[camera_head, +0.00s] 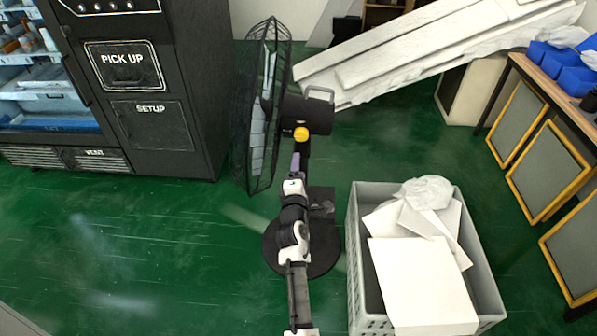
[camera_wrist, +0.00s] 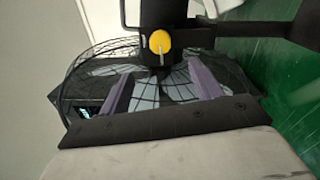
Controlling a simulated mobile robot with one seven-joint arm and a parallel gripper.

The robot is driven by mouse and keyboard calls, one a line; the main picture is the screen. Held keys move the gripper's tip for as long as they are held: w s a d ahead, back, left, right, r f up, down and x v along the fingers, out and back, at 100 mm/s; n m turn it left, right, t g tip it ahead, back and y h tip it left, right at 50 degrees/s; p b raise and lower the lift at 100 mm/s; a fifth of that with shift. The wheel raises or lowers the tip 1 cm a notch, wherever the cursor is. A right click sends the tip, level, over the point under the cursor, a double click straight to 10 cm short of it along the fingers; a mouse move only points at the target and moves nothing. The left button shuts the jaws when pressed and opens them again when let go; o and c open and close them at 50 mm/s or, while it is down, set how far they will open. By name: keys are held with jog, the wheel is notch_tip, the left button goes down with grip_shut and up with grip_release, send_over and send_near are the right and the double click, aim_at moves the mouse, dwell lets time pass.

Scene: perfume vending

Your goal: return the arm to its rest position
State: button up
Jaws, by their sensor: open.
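My gripper (camera_head: 296,160) is in front of the black floor fan (camera_head: 262,110), just below the fan's yellow knob (camera_head: 301,134) in the head view. The wrist view shows the two purple fingers of the gripper (camera_wrist: 160,72) spread apart, with nothing held between them. The yellow knob (camera_wrist: 160,42) lies beyond the fingertips in that view, and a gap seems to remain. My arm reaches up from the bottom of the head view, over the fan's round base. The fan's wire cage (camera_wrist: 85,72) shows behind the fingers.
A grey crate (camera_head: 355,240) with white foam pieces stands right of my arm. A black vending machine (camera_head: 185,90) is at left. A white slanted panel (camera_head: 400,60) lies behind the fan. A table (camera_head: 540,78) with blue bins is at right. The green floor at left is clear.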

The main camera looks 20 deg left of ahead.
jog(key=shift+s+d, duration=0.15)
jog(key=shift+s, duration=0.3)
